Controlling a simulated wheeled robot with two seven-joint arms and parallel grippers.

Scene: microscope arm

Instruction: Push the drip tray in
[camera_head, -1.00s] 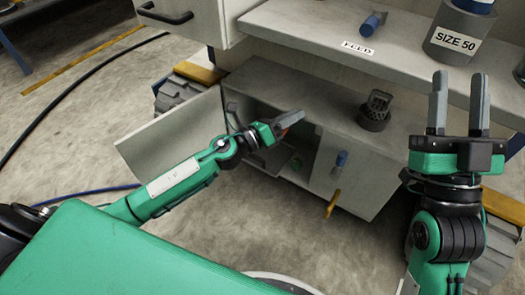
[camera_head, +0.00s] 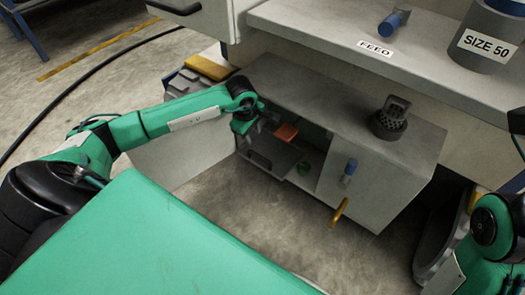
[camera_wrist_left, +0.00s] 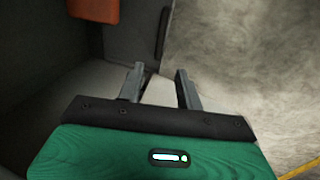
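A dark grey flat piece (camera_head: 272,157), which looks like the drip tray, sits low in the open compartment of the grey cabinet (camera_head: 390,185). My left arm partly hides it, and how far it sticks out is hard to tell. My left gripper (camera_head: 258,130) is at the compartment's mouth, above and beside this piece. In the left wrist view, the fingers of my left gripper (camera_wrist_left: 159,84) are apart with nothing between them. An orange block (camera_head: 286,132) is just right of the gripper; it also shows in the left wrist view (camera_wrist_left: 95,10). My right gripper is out of view.
The cabinet's open door (camera_head: 180,158) stands left, below my left arm. A green round piece (camera_head: 304,168) lies in the compartment. A blue knob (camera_head: 350,167) and yellow handle (camera_head: 339,212) stick out of the front. A dark perforated cup (camera_head: 389,120) stands on top. The floor in front is clear.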

